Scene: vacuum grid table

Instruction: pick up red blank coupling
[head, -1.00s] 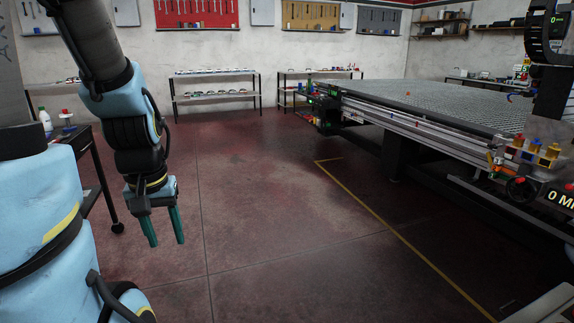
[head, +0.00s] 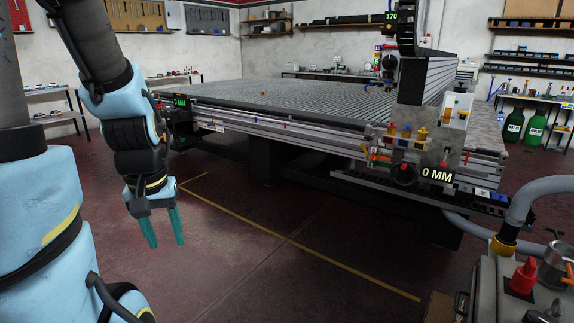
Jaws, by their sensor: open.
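A small orange-red object (head: 263,97) sits on the grid surface of the table (head: 330,103), towards the back left. It is too small to tell whether it is the red blank coupling. My gripper (head: 166,244) hangs at the left with its two teal fingers pointing down. The fingers are apart with nothing between them. The gripper is over the open floor, in front of the table and well apart from the orange-red object.
A cart (head: 484,284) with a red knob (head: 524,277) and a grey hose stands at the near right. The machine gantry (head: 425,80) rises over the table's right part. Shelves line the back walls. The floor (head: 240,260) before the table is clear.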

